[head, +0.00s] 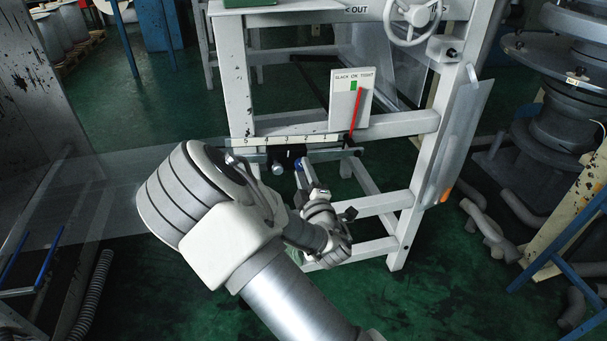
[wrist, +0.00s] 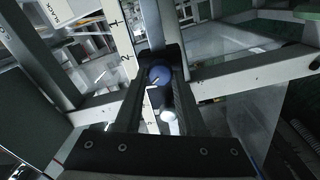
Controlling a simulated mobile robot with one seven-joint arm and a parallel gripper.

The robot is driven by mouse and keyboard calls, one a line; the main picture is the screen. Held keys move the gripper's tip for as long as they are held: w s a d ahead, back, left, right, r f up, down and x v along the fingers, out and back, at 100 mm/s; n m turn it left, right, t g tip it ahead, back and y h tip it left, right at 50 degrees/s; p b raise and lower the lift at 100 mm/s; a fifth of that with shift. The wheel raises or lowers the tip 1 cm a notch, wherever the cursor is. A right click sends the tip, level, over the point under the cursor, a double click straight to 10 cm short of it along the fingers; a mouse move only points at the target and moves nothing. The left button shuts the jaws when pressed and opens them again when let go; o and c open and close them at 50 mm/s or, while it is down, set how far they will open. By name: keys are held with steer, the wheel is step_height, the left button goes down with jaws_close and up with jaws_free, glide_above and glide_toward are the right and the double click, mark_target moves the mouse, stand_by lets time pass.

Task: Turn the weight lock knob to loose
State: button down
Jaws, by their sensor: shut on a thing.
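The weight lock knob is a small round blue knob (wrist: 159,75) with a pale mark, between my gripper's dark fingers in the wrist view. A little of its blue shows in the head view (head: 298,164). My gripper (wrist: 161,70) is shut on the knob. In the head view my gripper (head: 302,172) reaches up to it from below, partly hidden by my own arm. The knob is beside a black weight block (head: 284,153) on a bar under a numbered white scale (head: 320,139). I cannot read any loose or locked marking.
A pale round end (head: 278,169) sits just left of the knob. A SLACK/OK/TIGHT gauge (head: 343,104) with a red pointer (head: 356,112) stands above right. White frame posts (head: 237,80) and a lower crossbar (head: 372,205) surround the working space. A handwheel (head: 414,22) is higher up.

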steer(key=shift+n, duration=0.7)
steer(key=c, duration=0.5)
jaws_free()
steer(key=p+v, duration=0.9)
steer(key=v, duration=0.8)
steer(key=shift+s+p, duration=0.2)
steer(key=shift+p, duration=0.1)
